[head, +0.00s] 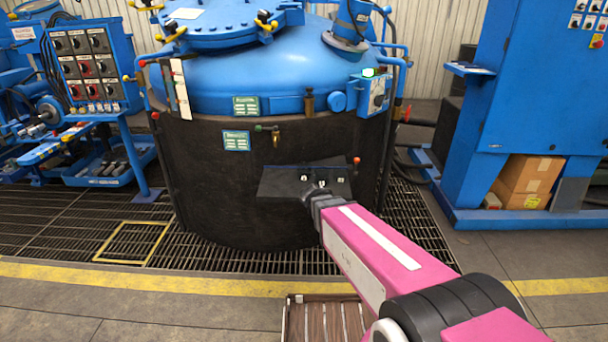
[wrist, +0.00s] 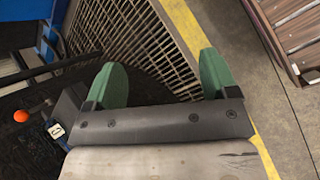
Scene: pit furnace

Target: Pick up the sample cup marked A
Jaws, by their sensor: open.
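Small dark cups with white labels stand on a black shelf (head: 280,184) on the front of the furnace. One label shows on a left cup (head: 304,178) and one on a right cup (head: 340,180). The letters are too small to read, so I cannot tell which is A. My gripper (head: 316,194) is at the shelf's front edge in the head view and partly hides the middle. In the wrist view my gripper (wrist: 162,68) has its green fingers wide apart with nothing between them. A dark labelled cup (wrist: 57,131) lies left of the fingers, outside them.
The furnace (head: 230,190) has a blue lid and black wall. A red-orange knob (head: 356,160) rises at the shelf's right; it also shows in the wrist view (wrist: 20,116). A slatted wooden crate (head: 325,320) stands in front. Floor grating (head: 60,225) and a blue cabinet (head: 530,100) flank the furnace.

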